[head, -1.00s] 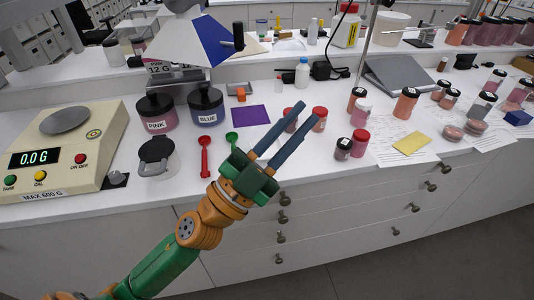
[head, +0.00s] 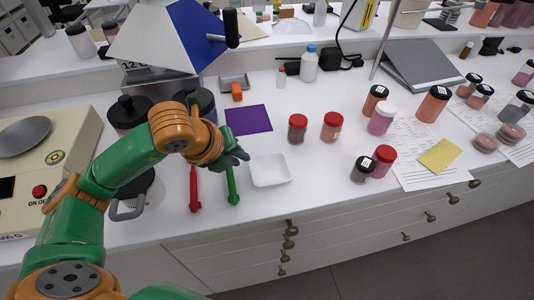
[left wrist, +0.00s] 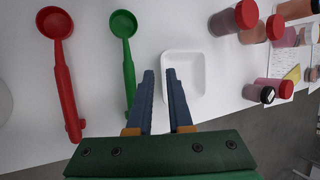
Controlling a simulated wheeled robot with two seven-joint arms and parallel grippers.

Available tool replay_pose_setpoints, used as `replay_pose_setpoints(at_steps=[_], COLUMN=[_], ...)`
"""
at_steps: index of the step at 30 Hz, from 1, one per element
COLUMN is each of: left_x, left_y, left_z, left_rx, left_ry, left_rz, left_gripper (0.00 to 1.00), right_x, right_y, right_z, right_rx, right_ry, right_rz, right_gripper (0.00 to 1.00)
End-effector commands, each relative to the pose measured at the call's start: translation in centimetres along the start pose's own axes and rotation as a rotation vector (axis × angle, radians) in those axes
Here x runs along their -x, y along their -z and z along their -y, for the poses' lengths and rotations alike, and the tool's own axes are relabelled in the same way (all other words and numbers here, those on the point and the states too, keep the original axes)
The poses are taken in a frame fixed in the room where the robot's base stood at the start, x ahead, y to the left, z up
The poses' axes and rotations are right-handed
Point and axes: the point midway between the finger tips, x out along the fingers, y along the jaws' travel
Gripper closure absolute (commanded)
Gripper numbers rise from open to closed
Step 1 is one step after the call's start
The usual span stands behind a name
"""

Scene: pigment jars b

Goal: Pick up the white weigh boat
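The white weigh boat (head: 270,170) is a shallow, empty square dish on the white bench, just right of the green scoop. My left gripper (head: 240,156) is at its left side in the head view, mostly hidden behind its own wrist. In the left wrist view the weigh boat (left wrist: 184,72) lies beyond my fingertips. My left gripper (left wrist: 160,74) is open there, with a gap between its two blue fingers and nothing held. The right finger overlaps the boat's left edge in the picture; contact cannot be told. My right gripper is not in view.
A green scoop (head: 232,186) and a red scoop (head: 194,188) lie left of the boat. Two red-capped jars (head: 298,128) stand behind it, near a purple sheet (head: 248,120). A balance (head: 40,160) is at the left.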

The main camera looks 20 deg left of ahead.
Motion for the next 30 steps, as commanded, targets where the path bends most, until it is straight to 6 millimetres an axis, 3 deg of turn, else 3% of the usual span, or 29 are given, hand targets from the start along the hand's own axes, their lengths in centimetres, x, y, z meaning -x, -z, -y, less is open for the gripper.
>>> replay_pose_setpoints(at_steps=[6, 11, 17, 19, 30], left_x=[-3.6, -6.0, -6.2, -6.2, -6.2], left_y=[0.1, 0.2, 0.2, 0.2, 0.2], left_z=[0.5, 0.4, 0.4, 0.4, 0.4], left_rx=[0.0, -0.002, -0.004, -0.004, -0.004], left_ry=[-0.003, 0.0, 0.002, 0.002, 0.002], left_rz=[-0.008, -0.005, -0.004, -0.004, -0.004], left_gripper=[0.82, 0.82, 0.82, 1.0, 1.0], right_x=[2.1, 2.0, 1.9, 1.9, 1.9], right_y=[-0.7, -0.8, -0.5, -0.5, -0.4], right_z=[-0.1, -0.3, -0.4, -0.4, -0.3], right_rx=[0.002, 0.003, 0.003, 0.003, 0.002], right_ry=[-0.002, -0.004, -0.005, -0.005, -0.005], right_rz=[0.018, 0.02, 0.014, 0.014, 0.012], right_gripper=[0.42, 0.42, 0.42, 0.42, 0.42])
